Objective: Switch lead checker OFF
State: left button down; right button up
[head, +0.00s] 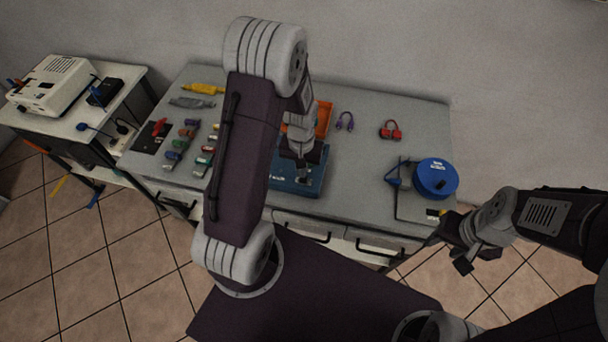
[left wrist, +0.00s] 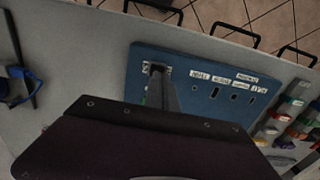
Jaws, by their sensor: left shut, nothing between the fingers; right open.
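The lead checker appears to be the blue box (head: 317,180) at the front middle of the workbench. In the left wrist view its blue face (left wrist: 215,105) shows white labels and several dark openings. My left gripper (head: 303,178) is shut and empty, pointing down at the box. In the left wrist view its fingertips (left wrist: 156,70) are over a labelled spot at one corner of the face. They cover what lies there, so the switch and its position are hidden, and contact cannot be told. My right gripper (head: 463,257) is open and empty, off the bench's front right corner.
Several coloured connectors (head: 182,140) lie left on the bench. An orange tray (head: 323,118) stands behind the box. Red earmuffs (head: 390,130) and a blue cable reel (head: 436,178) are to the right. A side table (head: 75,122) holds a white device (head: 52,85).

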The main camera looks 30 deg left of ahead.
pick_arm(q)
notch_tip(320, 180, up, 5)
jog(key=p, duration=0.3)
jog(key=shift+p, duration=0.4)
jog(key=d+r+m+t, duration=0.15)
jog(key=d+r, duration=0.25)
jog(key=r, duration=0.4)
jog(key=s+r, duration=0.1)
jog(key=s, duration=0.7)
jog(key=shift+s+d+m, duration=0.2)
jog(key=shift+d+m, duration=0.25)
jog(key=shift+s, duration=0.1)
